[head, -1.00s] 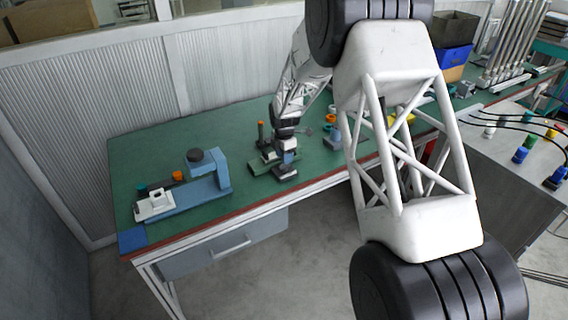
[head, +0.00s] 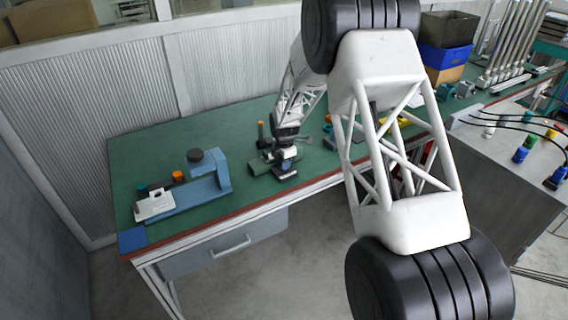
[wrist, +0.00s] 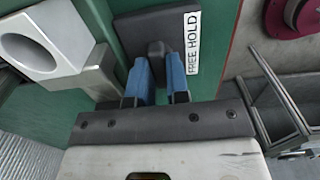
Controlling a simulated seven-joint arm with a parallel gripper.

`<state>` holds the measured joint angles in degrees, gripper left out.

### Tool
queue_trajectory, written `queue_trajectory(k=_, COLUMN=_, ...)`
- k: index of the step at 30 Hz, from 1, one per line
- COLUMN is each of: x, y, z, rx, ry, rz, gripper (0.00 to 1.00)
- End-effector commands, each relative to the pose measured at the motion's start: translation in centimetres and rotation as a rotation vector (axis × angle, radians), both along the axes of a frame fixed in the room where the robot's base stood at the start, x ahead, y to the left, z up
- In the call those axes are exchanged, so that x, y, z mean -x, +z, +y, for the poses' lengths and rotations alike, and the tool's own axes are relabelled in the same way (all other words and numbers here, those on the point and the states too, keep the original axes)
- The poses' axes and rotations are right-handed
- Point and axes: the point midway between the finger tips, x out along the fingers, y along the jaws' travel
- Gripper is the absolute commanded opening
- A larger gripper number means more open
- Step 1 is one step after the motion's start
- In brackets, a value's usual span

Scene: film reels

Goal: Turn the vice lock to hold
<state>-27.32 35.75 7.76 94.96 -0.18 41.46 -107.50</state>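The vice lock is a dark square plate (wrist: 130,32) with a dark grey lever (wrist: 157,50) standing on it, next to a white label (wrist: 194,45) reading FREE HOLD. My gripper (wrist: 162,68) has its two blue fingers close together, one on each side of the lever. I cannot tell whether both fingers press on it. In the head view my gripper (head: 284,162) is low at the front edge of the green bench, and the lock is too small and covered to make out its setting.
A blue fixture (head: 208,189) with a dark round knob and a white block (head: 155,205) stands on the green bench (head: 150,160) at left. A grey block with a round hollow (wrist: 45,42) is close to my gripper in the wrist view. The bench between has free room.

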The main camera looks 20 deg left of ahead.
Motion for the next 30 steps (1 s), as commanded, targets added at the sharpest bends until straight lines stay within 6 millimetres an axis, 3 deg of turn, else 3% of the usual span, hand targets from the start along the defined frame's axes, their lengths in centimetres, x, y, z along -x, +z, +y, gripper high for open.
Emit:
queue_trajectory(k=17, x=0.01, y=0.06, z=0.02, rx=-0.002, ry=-0.091, rz=0.001, gripper=0.0)
queue_trajectory(k=30, x=0.08, y=-0.05, z=0.04, rx=-0.001, ry=-0.43, rz=0.002, gripper=0.0)
